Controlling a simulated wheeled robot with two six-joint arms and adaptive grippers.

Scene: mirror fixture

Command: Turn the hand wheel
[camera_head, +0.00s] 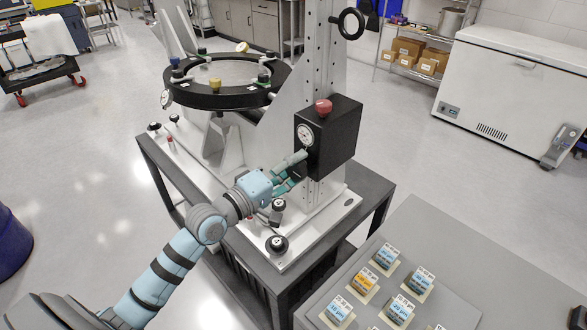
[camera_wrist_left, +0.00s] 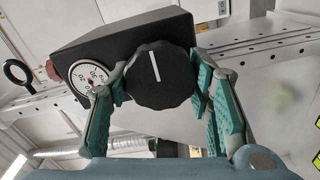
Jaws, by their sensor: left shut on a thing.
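A black fluted hand wheel (camera_wrist_left: 158,76) with a white line on its face sits on the black box (camera_head: 330,135) of the fixture. The white line points nearly straight up in the left wrist view. My left gripper (camera_head: 298,168) reaches in from the left at the lower front of the box. Its teal-padded fingers lie on both sides of the hand wheel, shut on it. In the head view the fingers and box hide this wheel. A round dial gauge (camera_head: 306,135) sits beside it, and it also shows in the left wrist view (camera_wrist_left: 89,78). My right gripper is out of view.
A red knob (camera_head: 323,107) tops the box. A black ring-shaped wheel (camera_head: 349,24) stands high on the column. The round mirror mount (camera_head: 222,100) is at the left. A grey table (camera_head: 440,262) with several labelled blocks stands front right. A white freezer (camera_head: 510,95) is behind.

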